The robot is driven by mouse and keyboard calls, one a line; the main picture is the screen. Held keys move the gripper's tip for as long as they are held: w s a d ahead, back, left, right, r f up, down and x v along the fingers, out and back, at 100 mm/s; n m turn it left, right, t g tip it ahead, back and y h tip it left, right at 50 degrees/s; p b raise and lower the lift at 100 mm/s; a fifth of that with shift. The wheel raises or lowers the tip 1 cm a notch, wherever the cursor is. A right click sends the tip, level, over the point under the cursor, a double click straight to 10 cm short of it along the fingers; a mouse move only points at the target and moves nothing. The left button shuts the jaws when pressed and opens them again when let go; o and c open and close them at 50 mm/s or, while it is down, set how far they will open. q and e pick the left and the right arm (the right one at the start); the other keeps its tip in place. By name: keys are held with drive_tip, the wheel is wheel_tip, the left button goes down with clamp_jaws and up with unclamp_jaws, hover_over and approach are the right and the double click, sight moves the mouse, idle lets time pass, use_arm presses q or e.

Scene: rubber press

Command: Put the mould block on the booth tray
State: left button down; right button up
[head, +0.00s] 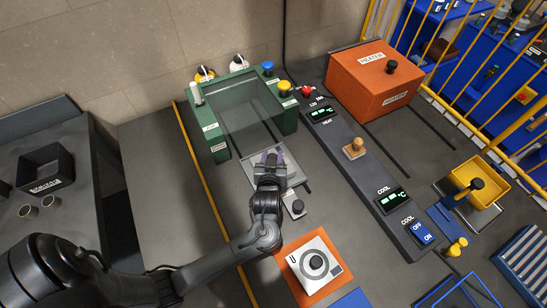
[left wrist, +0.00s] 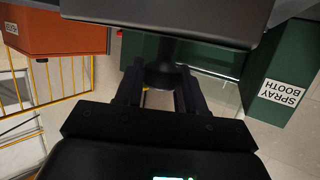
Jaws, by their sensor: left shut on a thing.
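My left gripper (head: 268,162) is in front of the green spray booth (head: 240,112). In the left wrist view my left gripper (left wrist: 160,85) is shut on a dark knob that joins a wide dark block (left wrist: 165,25), which I take to be the mould block. In the head view a pale grey slab (head: 294,172) shows around the gripper, at the booth's open front, beside the rails. It looks like the booth tray. The gripper covers its middle, and I cannot tell whether the held block touches it. My right gripper is not in view.
A white block with a black knob (head: 315,263) sits on an orange mat (head: 287,242). A small grey box with a knob (head: 297,208) is close to my left gripper. An orange heater (head: 375,80) and a control panel (head: 372,172) stand to the right.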

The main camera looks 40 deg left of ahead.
use_arm(q)
drive_tip(key=shift+w+r, duration=0.1)
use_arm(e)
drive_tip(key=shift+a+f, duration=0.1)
use_arm(q)
drive_tip(key=shift+f, duration=0.2)
drive_tip(key=c, duration=0.7)
unclamp_jaws()
drive_tip(key=shift+f, duration=0.1)
drive_tip(key=shift+o, duration=0.2)
